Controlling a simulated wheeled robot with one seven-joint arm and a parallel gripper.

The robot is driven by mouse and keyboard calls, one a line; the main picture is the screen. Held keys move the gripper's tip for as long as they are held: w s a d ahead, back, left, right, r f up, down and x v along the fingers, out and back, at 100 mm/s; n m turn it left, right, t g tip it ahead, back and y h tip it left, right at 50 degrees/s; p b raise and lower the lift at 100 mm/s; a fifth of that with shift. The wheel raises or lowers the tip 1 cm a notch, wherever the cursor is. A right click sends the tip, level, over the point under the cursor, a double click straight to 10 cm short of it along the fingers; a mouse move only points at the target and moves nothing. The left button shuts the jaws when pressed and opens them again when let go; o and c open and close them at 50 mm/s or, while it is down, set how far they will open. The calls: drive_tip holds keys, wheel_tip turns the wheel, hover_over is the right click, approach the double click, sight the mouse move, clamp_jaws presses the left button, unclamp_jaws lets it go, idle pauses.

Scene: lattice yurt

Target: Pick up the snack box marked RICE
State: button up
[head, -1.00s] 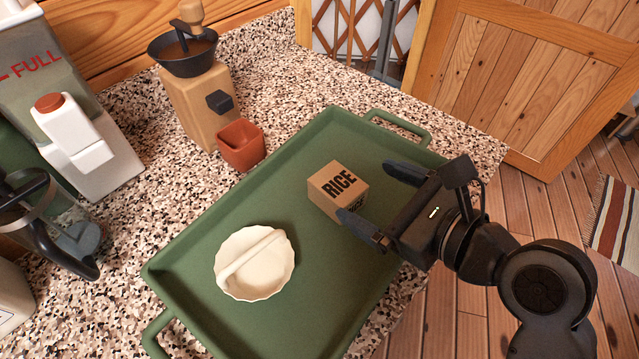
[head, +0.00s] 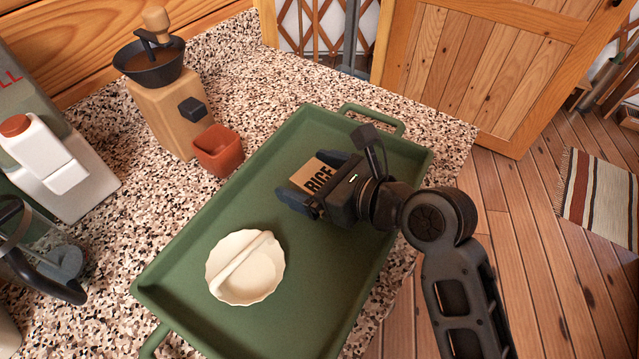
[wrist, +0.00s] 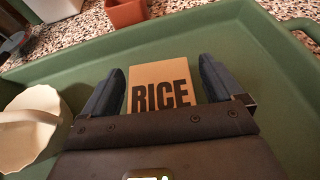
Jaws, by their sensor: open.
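The snack box (head: 315,176) is a small brown cardboard box marked RICE in black. It rests on the green tray (head: 195,262). My gripper (head: 318,178) is open, with one finger on each side of the box. In the wrist view the box (wrist: 160,90) sits between the two dark fingers, with a narrow gap visible on each side. The gripper (wrist: 160,88) body hides the near part of the box.
A cream scalloped dish with a handle (head: 246,268) is on the tray, left of the box.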

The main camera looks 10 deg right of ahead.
drive_tip(key=shift+c, duration=0.3)
drive_tip(key=c, duration=1.1)
drive_tip(key=shift+r, duration=0.15)
